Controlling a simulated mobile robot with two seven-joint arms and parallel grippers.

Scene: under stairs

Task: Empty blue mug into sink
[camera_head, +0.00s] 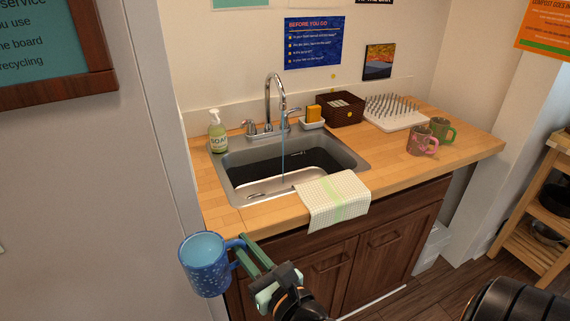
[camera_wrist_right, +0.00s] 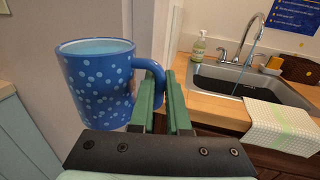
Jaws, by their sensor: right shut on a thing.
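The blue mug (camera_head: 206,270) with pale dots is held upright in front of the counter's left end, and light blue shows inside it. My right gripper (camera_head: 245,247) is shut on the mug's handle; the wrist view shows the green fingers (camera_wrist_right: 160,100) at the handle of the mug (camera_wrist_right: 98,82). The sink (camera_head: 262,168) is set in the wooden counter, beyond and to the right of the mug. My left gripper is not in view.
A soap bottle (camera_head: 217,132) stands left of the sink. A checked towel (camera_head: 333,201) hangs over the front edge. A sponge holder (camera_head: 313,122), brown basket (camera_head: 341,107), drying rack (camera_head: 396,112), pink mug (camera_head: 422,141) and green mug (camera_head: 443,130) are to the right.

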